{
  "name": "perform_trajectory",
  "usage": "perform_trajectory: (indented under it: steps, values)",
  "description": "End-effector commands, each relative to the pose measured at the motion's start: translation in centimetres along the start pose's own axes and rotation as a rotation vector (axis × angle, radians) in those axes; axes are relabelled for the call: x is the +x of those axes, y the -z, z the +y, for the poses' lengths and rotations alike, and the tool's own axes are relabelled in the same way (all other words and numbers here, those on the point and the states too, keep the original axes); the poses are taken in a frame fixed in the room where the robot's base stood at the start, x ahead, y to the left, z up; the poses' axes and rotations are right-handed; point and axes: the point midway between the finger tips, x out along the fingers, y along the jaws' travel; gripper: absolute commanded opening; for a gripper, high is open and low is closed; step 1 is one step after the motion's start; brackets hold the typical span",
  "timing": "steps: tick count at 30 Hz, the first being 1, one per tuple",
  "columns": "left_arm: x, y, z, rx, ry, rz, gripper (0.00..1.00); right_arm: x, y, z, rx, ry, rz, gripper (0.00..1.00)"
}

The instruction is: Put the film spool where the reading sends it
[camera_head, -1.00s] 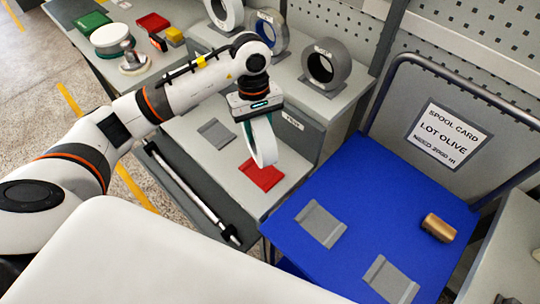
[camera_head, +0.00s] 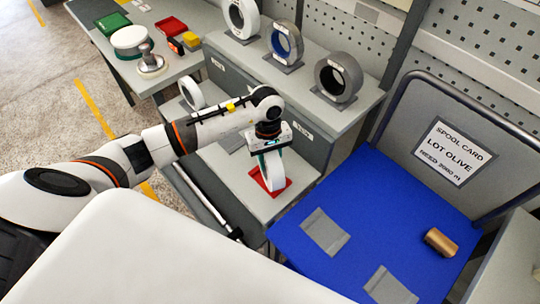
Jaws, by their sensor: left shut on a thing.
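My left gripper (camera_head: 266,142) is shut on a white film spool (camera_head: 273,170) with a green edge, held upright. The spool's lower rim is at the red pad (camera_head: 256,184) on the grey bench; I cannot tell whether it touches. A spool card (camera_head: 449,151) on the blue cart reads "LOT OLIVE", with a smaller "NEED" line whose figure is hard to read. Several other spools stand on the shelf: a white one (camera_head: 240,18), a blue-cored one (camera_head: 285,42) and a grey one (camera_head: 338,77). Another white ring (camera_head: 192,93) stands behind my arm. My right gripper is out of view.
The blue cart (camera_head: 376,205) carries grey pads (camera_head: 325,232) and a brown-gold cylinder (camera_head: 440,242). A white round thing (camera_head: 130,41), a green tray (camera_head: 113,23) and a red tray (camera_head: 171,26) are on the far-left table. A dark rail with a rod (camera_head: 205,200) edges the bench.

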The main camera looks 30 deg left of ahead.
Motion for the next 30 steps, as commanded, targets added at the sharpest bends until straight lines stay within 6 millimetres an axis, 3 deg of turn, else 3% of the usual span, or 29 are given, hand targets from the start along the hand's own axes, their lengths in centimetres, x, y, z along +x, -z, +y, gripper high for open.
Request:
perform_trajectory:
  steps: [8, 9, 12, 24, 30]
  values:
    - [0.2, -0.1, -0.1, 0.0, 0.003, -0.002, 0.0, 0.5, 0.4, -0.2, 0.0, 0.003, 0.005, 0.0]
    - [0.2, -0.1, 0.0, 0.0, 0.001, -0.001, 0.41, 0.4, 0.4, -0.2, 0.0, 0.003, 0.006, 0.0]
    - [0.2, -0.1, 0.0, 0.0, 0.0, -0.001, 0.57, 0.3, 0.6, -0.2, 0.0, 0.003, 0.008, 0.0]
    - [-0.4, -0.1, -0.1, 0.0, 0.002, -0.002, 0.58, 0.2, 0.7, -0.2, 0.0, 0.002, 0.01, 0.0]
    - [-3.8, -0.2, -0.1, 0.002, 0.005, -0.006, 0.58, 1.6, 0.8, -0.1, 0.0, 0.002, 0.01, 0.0]
